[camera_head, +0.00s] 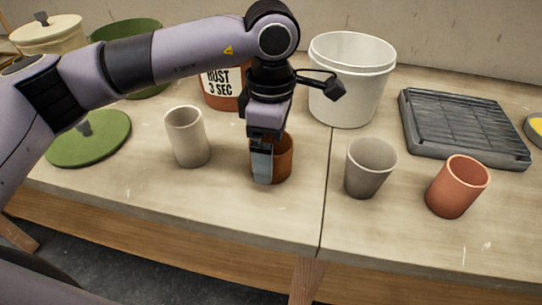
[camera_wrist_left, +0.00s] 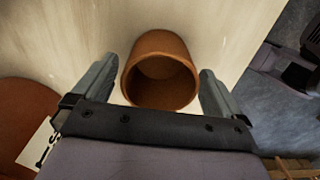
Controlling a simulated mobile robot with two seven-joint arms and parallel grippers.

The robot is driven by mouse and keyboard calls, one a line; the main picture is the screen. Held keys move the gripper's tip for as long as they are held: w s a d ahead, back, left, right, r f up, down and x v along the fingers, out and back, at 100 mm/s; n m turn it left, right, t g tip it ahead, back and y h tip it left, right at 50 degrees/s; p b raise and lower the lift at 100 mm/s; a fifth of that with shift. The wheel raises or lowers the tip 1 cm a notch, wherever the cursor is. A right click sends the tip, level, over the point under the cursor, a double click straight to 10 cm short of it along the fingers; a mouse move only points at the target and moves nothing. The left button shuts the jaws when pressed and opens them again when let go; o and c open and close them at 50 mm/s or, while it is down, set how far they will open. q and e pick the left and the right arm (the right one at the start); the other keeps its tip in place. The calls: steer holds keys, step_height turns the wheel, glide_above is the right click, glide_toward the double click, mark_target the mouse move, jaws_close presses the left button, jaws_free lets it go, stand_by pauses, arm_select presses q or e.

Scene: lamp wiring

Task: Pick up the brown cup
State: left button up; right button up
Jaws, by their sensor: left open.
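The brown cup (camera_head: 283,160) stands upright on the table in the head view, partly hidden behind my left gripper (camera_head: 262,178). In the left wrist view the brown cup (camera_wrist_left: 160,70) shows its open mouth between the two fingers of my left gripper (camera_wrist_left: 160,88). The fingers are spread, one on each side of the cup, with a small gap visible on either side. My left gripper points down at the cup from above. My right gripper is not in view.
A beige cup (camera_head: 187,137) stands left of the brown cup, a grey cup (camera_head: 370,168) and a reddish cup (camera_head: 457,187) to the right. Behind are a labelled orange container (camera_head: 222,92), a white bucket (camera_head: 350,85) and a dark ribbed tray (camera_head: 462,125). The table's front strip is clear.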

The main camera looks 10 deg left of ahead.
arm_select(q)
steer(key=c, duration=1.1)
steer(key=shift+o, duration=0.2)
steer(key=shift+r, duration=0.2)
